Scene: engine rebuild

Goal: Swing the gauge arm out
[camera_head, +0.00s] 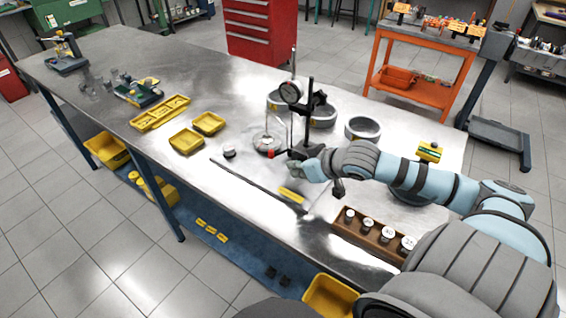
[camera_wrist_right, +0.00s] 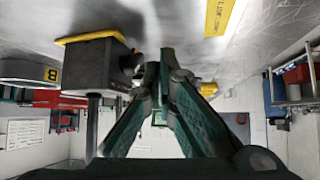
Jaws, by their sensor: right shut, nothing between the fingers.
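The gauge stand has a dark upright post (camera_head: 309,112) with a round dial gauge (camera_head: 290,92) held out on its left side. Its dark base (camera_head: 303,152) is on the metal bench, partly hidden by my right gripper. My right gripper (camera_head: 296,168) is at the front of the base, low over the bench, shut and empty. In the right wrist view its fingertips (camera_wrist_right: 158,68) meet beside a dark block with a yellow edge (camera_wrist_right: 98,62), which looks like the stand's base. I cannot tell whether they touch it. My left gripper is not in view.
Metal rings (camera_head: 362,128) stand behind and right of the stand. A long thin rod (camera_head: 245,180) and a yellow label (camera_head: 292,196) lie in front. A wooden block with pistons (camera_head: 372,234) is near the front edge. Yellow trays (camera_head: 187,141) are to the left.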

